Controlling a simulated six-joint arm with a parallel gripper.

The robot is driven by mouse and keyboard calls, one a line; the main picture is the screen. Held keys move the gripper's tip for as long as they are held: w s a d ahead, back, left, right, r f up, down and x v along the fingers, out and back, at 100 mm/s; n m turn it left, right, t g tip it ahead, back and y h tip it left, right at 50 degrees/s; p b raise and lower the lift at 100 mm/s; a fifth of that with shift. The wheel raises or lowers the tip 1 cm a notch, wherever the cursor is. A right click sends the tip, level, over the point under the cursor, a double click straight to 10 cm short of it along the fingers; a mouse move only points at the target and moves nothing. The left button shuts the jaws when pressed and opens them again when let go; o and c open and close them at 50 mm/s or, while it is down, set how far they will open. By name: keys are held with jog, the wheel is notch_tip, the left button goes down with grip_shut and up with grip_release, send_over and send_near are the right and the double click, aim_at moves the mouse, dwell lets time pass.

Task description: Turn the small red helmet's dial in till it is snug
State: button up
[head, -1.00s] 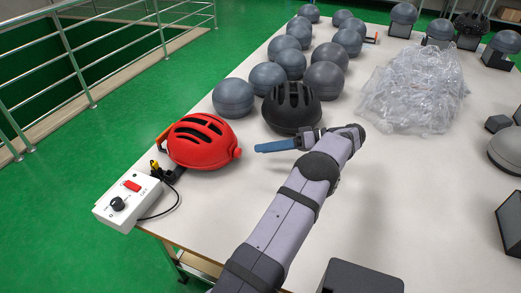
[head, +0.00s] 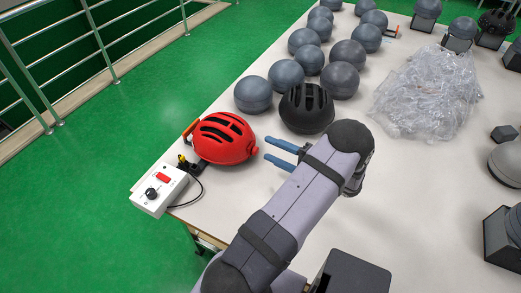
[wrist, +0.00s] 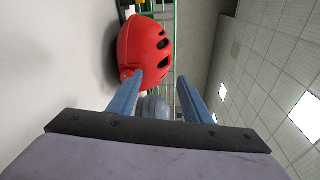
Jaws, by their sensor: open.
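The red helmet (head: 222,141) sits upright at the left edge of the table, its dial (head: 254,150) on the right side. My gripper (head: 267,148) is open and empty, its two blue fingers pointing left at the dial side, with a small gap before the dial in the head view. In the wrist view the helmet (wrist: 143,50) fills the upper middle-left. Its dial (wrist: 127,74) shows beside the left fingertip, outside the space between the fingers (wrist: 160,79). I cannot tell whether that finger touches it.
A black helmet (head: 306,108) stands just behind my gripper. Several grey head forms (head: 253,94) stand beyond it. A white control box (head: 160,190) with a cable is at the near-left corner. Clear plastic wrap (head: 428,92) lies to the right. The table front of the helmet is free.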

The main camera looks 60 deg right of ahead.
aim_at(257, 152)
jog(key=f+m, duration=0.1)
jog(key=m, duration=0.1)
jog(key=f+m+g+h, duration=0.1)
jog(key=f+m, duration=0.1)
jog(key=f+m+g, duration=0.1)
jog(key=f+m, duration=0.1)
jog(key=shift+s+d+h, duration=0.25)
jog(key=shift+h, duration=0.15)
jog(key=shift+s+d+f+m, duration=0.1)
jog(key=shift+f+m, duration=0.1)
jog(key=shift+m, duration=0.6)
jog(key=shift+p+x, duration=1.2)
jog(key=shift+x, duration=2.45)
jog(key=shift+f, duration=0.1)
jog(key=c, duration=1.1)
